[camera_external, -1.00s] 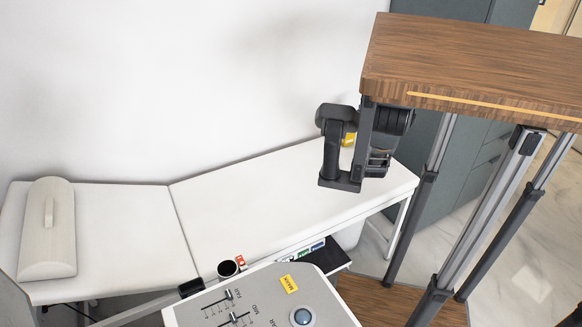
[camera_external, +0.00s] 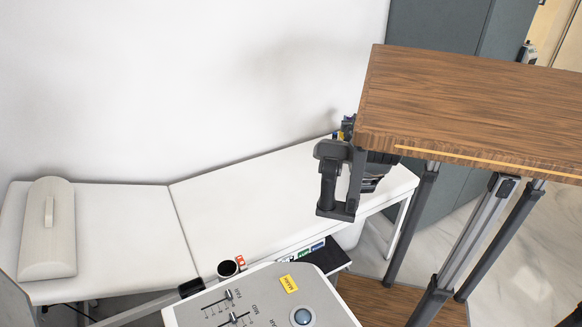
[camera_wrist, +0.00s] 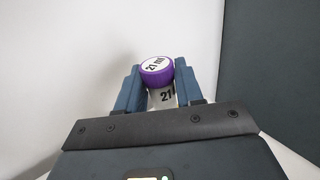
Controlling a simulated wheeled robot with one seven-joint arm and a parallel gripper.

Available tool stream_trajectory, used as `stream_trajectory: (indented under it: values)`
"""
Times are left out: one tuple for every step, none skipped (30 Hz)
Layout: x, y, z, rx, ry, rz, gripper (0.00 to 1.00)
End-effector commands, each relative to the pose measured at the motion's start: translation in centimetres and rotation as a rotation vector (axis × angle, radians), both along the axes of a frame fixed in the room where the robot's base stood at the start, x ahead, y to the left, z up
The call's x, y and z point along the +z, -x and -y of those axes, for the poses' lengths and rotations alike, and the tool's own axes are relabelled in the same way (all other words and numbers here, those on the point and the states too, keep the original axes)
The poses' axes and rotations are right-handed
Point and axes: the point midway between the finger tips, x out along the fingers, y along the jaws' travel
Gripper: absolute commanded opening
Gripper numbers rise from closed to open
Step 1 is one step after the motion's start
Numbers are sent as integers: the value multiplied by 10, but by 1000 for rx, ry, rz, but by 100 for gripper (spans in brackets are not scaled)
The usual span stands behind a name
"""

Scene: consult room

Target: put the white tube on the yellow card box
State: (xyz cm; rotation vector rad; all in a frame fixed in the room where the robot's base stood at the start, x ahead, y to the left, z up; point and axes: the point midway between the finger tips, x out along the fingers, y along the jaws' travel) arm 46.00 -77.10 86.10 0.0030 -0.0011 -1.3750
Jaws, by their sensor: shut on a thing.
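My gripper (camera_wrist: 158,78) is shut on the white tube (camera_wrist: 162,98), whose blue-grey fingers stand at either side of it in the wrist view. The tube has a purple cap with a white top and "21" printed on it. In the external view my arm hides the tube and most of my gripper. A small yellow patch (camera_external: 340,134) shows at the back of the couch beside my arm. It may be part of the yellow card box, but I cannot tell. The wrist view shows no yellow box.
The white padded couch (camera_external: 240,200) runs along the white wall, with a pale headrest (camera_external: 47,228) at its left. The couch's middle is clear. Grey-green cabinets (camera_external: 430,40) stand behind.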

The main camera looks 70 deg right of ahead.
Motion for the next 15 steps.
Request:
stream_trajectory:
  values:
    - [-8, 0, 0, 0, 1, 0, 7]
    - [-9, 0, 0, 0, 1, 0, 7]
    - [-8, 0, 0, 0, 1, 0, 7]
    - [-8, 0, 0, 0, 1, 0, 7]
    - [-7, 0, 0, 0, 1, 0, 7]
    - [-7, 0, 0, 0, 1, 0, 7]
    - [-6, 0, 0, 0, 1, 0, 7]
    - [-6, 0, 0, 0, 1, 0, 7]
    - [-6, 0, 0, 0, 1, 0, 7]
    - [-7, 0, 0, 0, 1, 0, 7]
    - [-7, 0, 0, 0, 0, 0, 7]
    - [-9, 0, 0, 0, 0, 0, 7]
    - [-10, 0, 0, 0, 0, 0, 7]
    - [-11, 0, 0, 0, 0, 0, 7]
    - [-10, 0, 0, 0, 0, 0, 38]
